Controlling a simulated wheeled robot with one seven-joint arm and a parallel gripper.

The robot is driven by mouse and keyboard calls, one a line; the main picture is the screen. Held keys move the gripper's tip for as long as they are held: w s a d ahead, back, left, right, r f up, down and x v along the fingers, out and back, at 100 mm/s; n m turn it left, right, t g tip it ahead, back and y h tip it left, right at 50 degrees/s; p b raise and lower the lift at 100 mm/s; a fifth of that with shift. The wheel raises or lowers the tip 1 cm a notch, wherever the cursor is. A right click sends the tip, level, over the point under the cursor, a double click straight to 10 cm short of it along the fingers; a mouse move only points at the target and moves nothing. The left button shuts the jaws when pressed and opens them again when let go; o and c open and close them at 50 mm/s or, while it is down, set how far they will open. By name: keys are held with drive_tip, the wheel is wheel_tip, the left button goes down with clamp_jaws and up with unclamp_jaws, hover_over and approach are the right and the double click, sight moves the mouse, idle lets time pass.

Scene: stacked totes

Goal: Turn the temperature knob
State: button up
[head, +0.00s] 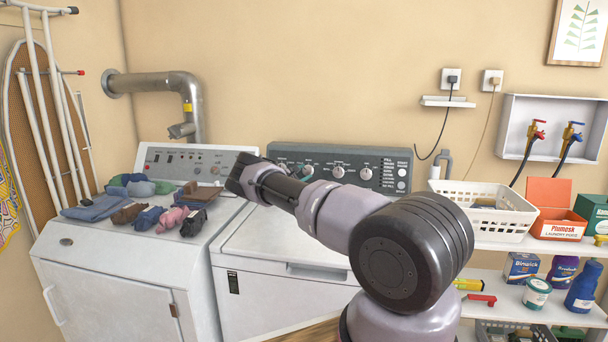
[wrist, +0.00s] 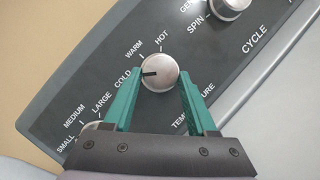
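The temperature knob (wrist: 159,72) is a round silver dial on the dark washer panel (head: 390,158), with COLD, WARM and HOT printed around it. Its dark pointer line points left, toward COLD. My gripper (wrist: 160,78) is open, with one teal finger on each side of the knob in the wrist view. Small gaps show between the fingers and the knob, so I see no clear contact. In the head view my arm reaches left across the washer, and my wrist hides part of the panel's left end.
The cycle knob (wrist: 230,5) is at upper right. Folded clothes (head: 95,207) and socks lie on the dryer (head: 110,272) at left. A white basket (head: 487,218) stands on the shelf at right.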

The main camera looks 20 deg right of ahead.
drive_tip(key=c, duration=0.4)
drive_tip(key=shift+c, duration=0.2)
drive_tip(key=shift+m, duration=0.3)
drive_tip(key=m, duration=0.2)
drive_tip(key=m+g+y, duration=0.1)
drive_tip(key=m+g, duration=0.1)
drive_tip(key=m, duration=0.1)
drive_tip(key=shift+w+r+m, duration=0.15)
drive_tip(key=shift+r+m, duration=0.15)
drive_tip(key=shift+r, duration=0.05)
drive_tip(key=shift+r+m+g+y, duration=0.15)
drive_tip(key=shift+m+g+y, duration=0.6)
drive_tip(key=shift+m, duration=0.95)
drive_tip(key=shift+y, duration=0.25)
drive_tip(key=o, duration=1.4)
drive_tip(key=shift+c, duration=0.2)
